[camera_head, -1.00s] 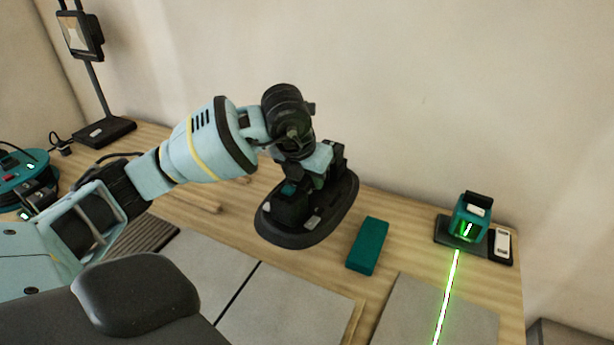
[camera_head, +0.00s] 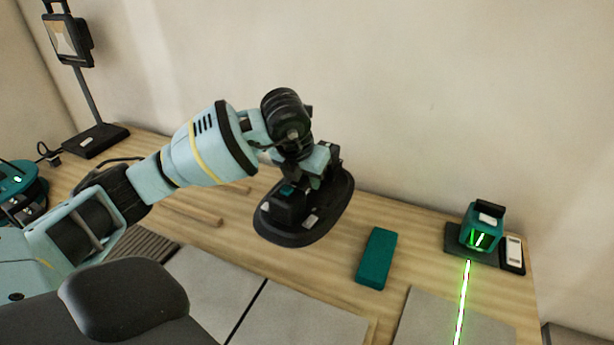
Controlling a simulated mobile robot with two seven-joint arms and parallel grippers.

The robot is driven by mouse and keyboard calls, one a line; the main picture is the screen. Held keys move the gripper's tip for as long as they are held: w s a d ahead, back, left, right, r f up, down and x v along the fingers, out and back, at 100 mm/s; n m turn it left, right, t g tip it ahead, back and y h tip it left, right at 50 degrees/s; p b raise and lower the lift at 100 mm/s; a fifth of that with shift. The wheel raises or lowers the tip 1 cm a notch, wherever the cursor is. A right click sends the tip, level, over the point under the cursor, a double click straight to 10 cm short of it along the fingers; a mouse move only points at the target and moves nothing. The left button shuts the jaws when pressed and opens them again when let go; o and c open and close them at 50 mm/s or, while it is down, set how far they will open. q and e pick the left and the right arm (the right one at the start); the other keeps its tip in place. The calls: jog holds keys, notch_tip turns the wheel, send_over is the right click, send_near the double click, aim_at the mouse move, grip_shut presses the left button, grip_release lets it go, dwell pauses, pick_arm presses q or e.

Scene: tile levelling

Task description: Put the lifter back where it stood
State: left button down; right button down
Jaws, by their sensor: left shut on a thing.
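The lifter (camera_head: 291,229) is a dark, oval-based tool with a black and teal body. My left gripper (camera_head: 312,178) is shut on it from above, and the wrist hides part of its body. The lifter is over the back part of the wooden bench, left of a teal block. I cannot tell whether its base touches the bench or hangs just above it. My right gripper is not in view.
The teal block (camera_head: 376,258) lies right of the lifter. A laser level (camera_head: 482,226) on a dark plate throws a green line over a grey tile (camera_head: 426,318). A lamp (camera_head: 96,139) stands back left. Wooden sticks (camera_head: 193,212) lie left of the lifter.

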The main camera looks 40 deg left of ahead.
aim_at(300, 184)
pick_arm(q)
jog(key=shift+f+b, duration=0.85)
jog(key=shift+f, duration=0.35)
jog(key=shift+f+b, duration=0.9)
jog(key=shift+f, duration=0.4)
jog(key=shift+f, duration=0.85)
dwell(0.5)
jog(key=c, duration=1.2)
grip_release()
jog(key=shift+o, duration=0.2)
jog(key=shift+s+f, duration=0.1)
jog(key=shift+f, duration=0.05)
jog(key=v, duration=0.8)
